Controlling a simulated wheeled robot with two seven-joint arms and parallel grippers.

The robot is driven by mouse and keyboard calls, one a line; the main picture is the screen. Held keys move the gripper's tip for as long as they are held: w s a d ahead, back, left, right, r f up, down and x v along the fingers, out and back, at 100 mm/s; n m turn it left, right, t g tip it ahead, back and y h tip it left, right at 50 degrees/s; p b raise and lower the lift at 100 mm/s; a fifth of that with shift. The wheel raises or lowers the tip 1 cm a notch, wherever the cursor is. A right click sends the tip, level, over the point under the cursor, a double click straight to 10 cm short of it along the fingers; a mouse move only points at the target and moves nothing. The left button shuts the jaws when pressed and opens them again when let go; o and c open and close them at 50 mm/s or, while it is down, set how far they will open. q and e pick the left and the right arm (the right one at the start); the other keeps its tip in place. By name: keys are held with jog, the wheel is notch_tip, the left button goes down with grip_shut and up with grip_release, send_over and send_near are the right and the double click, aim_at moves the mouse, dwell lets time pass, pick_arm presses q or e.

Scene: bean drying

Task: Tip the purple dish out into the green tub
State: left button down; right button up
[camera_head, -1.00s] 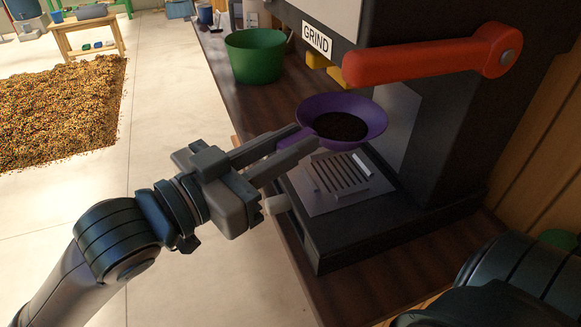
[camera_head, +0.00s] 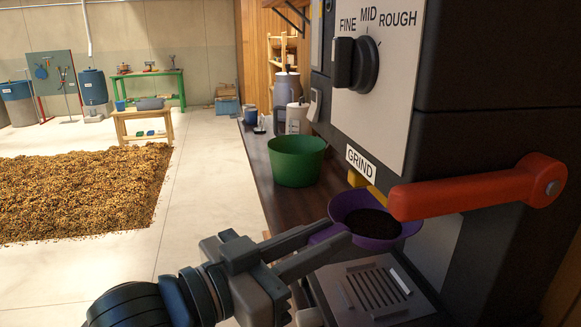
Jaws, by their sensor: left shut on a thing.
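The purple dish (camera_head: 390,241) holds dark grounds (camera_head: 371,223) and is roughly level. My left gripper (camera_head: 335,232) is shut on the dish's handle (camera_head: 321,237) at its left side. The dish hangs above the grinder's slatted drip plate (camera_head: 377,291), under the GRIND label and partly behind the red lever. The green tub (camera_head: 297,162) stands upright on the dark counter behind and to the left of the dish, apart from it. Its inside is mostly hidden by its front wall. My right gripper is not in view.
The grinder (camera_head: 480,110) with its red lever (camera_head: 470,196) and dial (camera_head: 355,63) fills the right side. Jars and a cup (camera_head: 297,117) stand on the counter (camera_head: 270,200) beyond the tub. A heap of beans (camera_head: 80,190) lies on the floor at left.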

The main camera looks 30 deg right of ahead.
pick_arm(q)
jog(key=w+a+f+n+t+y, duration=0.35)
jog(key=w+a+t, duration=0.25)
jog(key=w+a, duration=0.25)
jog(key=w+a+f+n+t+y, duration=0.3)
jog(key=w+a+f+n+t, duration=0.15)
jog(key=w+a, duration=0.45)
jog(key=a+f+n+t+y, duration=0.1)
jog(key=a+f+n+y, duration=0.1)
jog(key=a+f, duration=0.3)
jog(key=s+a+f+n+t+y, duration=0.1)
jog(key=a+f+y, duration=0.4)
jog(key=a, duration=0.7)
jog(key=a+f+n+t+y, duration=0.2)
jog(key=a+f+n+y, duration=0.2)
jog(key=a, duration=0.4)
notch_tip(320, 180, down, 2)
jog(key=shift+s+a+f+n+t, duration=0.2)
jog(key=shift+s+n+t, duration=0.15)
jog(key=shift+n, duration=0.25)
jog(key=shift+r, duration=0.1)
